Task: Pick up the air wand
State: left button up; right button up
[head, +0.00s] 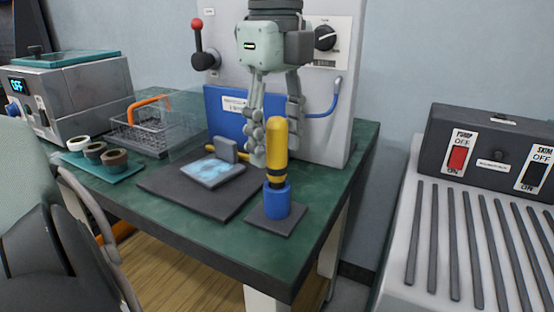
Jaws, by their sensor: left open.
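A tool with a thick yellow handle and a dark collar (276,150) stands upright in a blue cup (277,201) on a dark square base. It looks like the air wand, though I cannot be sure. My left gripper (271,158) hangs down from the top, fingers apart, behind the yellow handle in the picture. The handle hides part of its fingertips. I see no grip on the tool. Another small yellow piece (214,150) shows beside a grey block, partly hidden. My right gripper does not show.
The green table (180,228) holds a dark mat (165,186) with a light-blue pad, a wire basket (150,130) and several tape rolls (95,151). A grey panel (343,75) with a red-knobbed lever and blue hose (334,102) rises behind. A switch box (490,150) stands right.

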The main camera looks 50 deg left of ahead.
pick_arm(q)
jog(key=shift+c, duration=0.6)
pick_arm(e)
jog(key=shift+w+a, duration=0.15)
pick_arm(q)
grip_shut()
jog(key=shift+r, duration=0.5)
notch_tip(320, 180, up, 6)
jog(key=shift+w+f+p, duration=0.1)
jog(key=shift+p, duration=0.25)
notch_tip(320, 180, up, 11)
jog(key=p, duration=0.1)
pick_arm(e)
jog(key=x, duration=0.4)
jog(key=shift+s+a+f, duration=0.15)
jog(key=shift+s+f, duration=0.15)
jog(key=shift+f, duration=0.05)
